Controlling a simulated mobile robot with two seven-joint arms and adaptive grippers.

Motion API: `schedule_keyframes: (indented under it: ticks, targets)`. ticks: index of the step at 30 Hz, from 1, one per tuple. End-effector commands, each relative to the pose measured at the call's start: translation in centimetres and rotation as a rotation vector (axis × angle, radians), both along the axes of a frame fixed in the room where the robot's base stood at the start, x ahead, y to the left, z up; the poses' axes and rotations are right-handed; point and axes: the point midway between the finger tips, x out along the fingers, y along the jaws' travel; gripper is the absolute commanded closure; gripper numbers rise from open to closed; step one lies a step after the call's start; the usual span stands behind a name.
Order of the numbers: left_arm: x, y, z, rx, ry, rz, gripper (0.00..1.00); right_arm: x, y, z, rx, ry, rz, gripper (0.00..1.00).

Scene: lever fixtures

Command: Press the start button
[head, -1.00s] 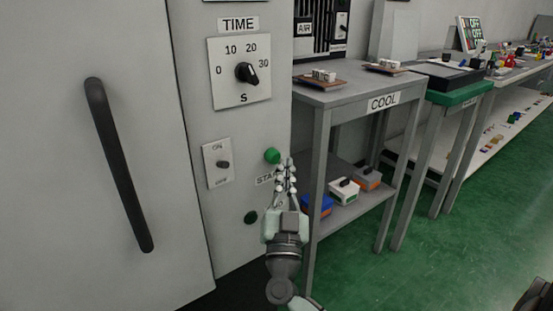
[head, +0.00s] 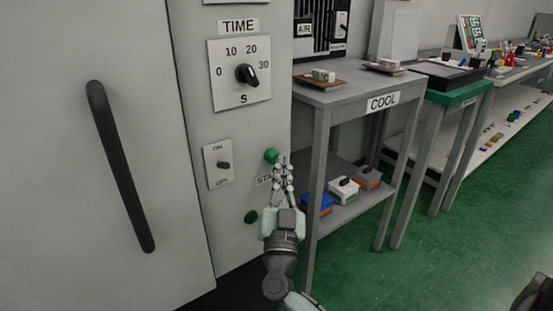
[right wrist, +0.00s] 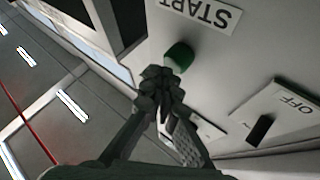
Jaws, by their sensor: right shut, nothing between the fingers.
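The green start button (head: 272,156) sticks out of the grey cabinet panel, above a START label (head: 264,180) that my gripper partly covers. It also shows in the right wrist view (right wrist: 180,55), close beyond the fingertips. My right gripper (head: 284,160) is shut and empty, with its fingertips just right of the button in the head view. In the right wrist view the closed fingertips (right wrist: 158,80) appear just short of the button; I cannot tell whether they touch it. My left gripper is not in view.
An ON/OFF switch (head: 223,164) sits left of the button, below the TIME dial (head: 246,74). A second dark green round part (head: 251,217) is lower down. The COOL table (head: 350,95) stands close on the right of my right arm. A door handle (head: 120,165) is at left.

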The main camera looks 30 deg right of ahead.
Motion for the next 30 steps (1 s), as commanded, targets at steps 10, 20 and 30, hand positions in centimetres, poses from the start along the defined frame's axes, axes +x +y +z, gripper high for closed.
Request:
schedule_keyframes:
  ticks: [10, 20, 30]
  targets:
    - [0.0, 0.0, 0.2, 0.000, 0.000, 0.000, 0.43, 0.4, 0.0, 0.0, 0.001, 0.000, -0.001, 1.00]
    - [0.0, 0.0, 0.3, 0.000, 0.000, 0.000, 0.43, 0.8, 0.1, 0.0, 0.000, 0.000, 0.000, 1.00]
    - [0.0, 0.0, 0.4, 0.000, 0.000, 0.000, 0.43, 1.1, 0.1, 0.0, 0.000, 0.000, 0.000, 1.00]
